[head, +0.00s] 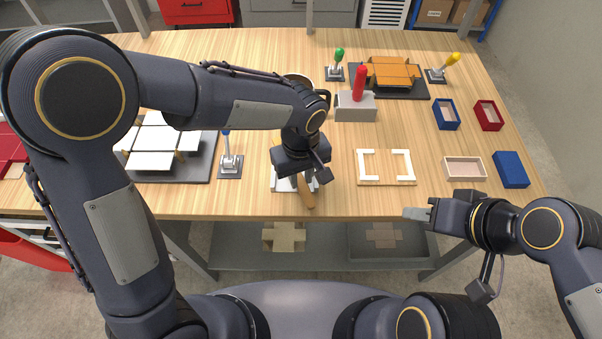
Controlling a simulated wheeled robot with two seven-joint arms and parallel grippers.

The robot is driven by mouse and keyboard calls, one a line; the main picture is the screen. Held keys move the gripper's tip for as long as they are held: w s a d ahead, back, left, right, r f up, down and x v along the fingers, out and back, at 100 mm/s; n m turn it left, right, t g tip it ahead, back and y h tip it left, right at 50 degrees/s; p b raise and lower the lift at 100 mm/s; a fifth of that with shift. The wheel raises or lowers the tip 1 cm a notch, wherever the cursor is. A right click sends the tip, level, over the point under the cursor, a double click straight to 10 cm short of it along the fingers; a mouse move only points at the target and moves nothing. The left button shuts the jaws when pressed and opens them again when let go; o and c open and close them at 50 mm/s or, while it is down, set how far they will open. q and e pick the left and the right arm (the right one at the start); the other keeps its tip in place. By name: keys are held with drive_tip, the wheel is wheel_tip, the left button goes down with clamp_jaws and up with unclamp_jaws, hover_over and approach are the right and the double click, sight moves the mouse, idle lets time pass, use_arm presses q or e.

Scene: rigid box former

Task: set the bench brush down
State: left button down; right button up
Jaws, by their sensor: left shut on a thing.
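The bench brush (306,192) shows as a tan-brown wooden handle near the front edge of the wooden bench. My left gripper (308,179) is pointing down over it and is shut on it. The gripper and wrist hide the rest of the brush. A white flat piece (283,185) lies beneath and beside the gripper; I cannot tell whether the brush touches it. My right gripper (417,213) is out past the front edge, to the right, away from the brush. Its fingers are too small to tell whether they are apart.
A wooden board with white brackets (386,181) lies right of the brush. A grey block with a red handle (356,108) stands behind. A blue-handled clamp (230,162) and a dark fixture with white panels (197,171) are left. Small boxes (465,168) sit at right.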

use_arm(q)
drive_tip(key=shift+f+b, duration=0.6)
drive_tip(key=shift+f, duration=0.05)
drive_tip(key=c, duration=1.3)
unclamp_jaws()
drive_tip(key=shift+o, duration=0.2)
drive_tip(key=shift+r, duration=0.1)
wheel_tip(320, 180, up, 13)
drive_tip(key=p, duration=0.1)
drive_tip(key=s+a+r+m+t+h, duration=0.1)
drive_tip(key=s+a+h, duration=0.1)
drive_tip(key=a, duration=0.5)
drive_tip(key=s+a+r+t+h, duration=0.1)
drive_tip(key=s+a, duration=0.2)
drive_tip(key=a, duration=0.4)
drive_tip(key=s+a+f+m+t, duration=0.1)
drive_tip(key=s+a+f+t, duration=0.2)
drive_tip(key=s+a, duration=0.3)
drive_tip(key=s, duration=0.3)
drive_tip(key=shift+a+f+m+t+h, duration=0.2)
drive_tip(key=shift+m+t+h, duration=0.1)
drive_tip(key=shift+m+h, duration=0.1)
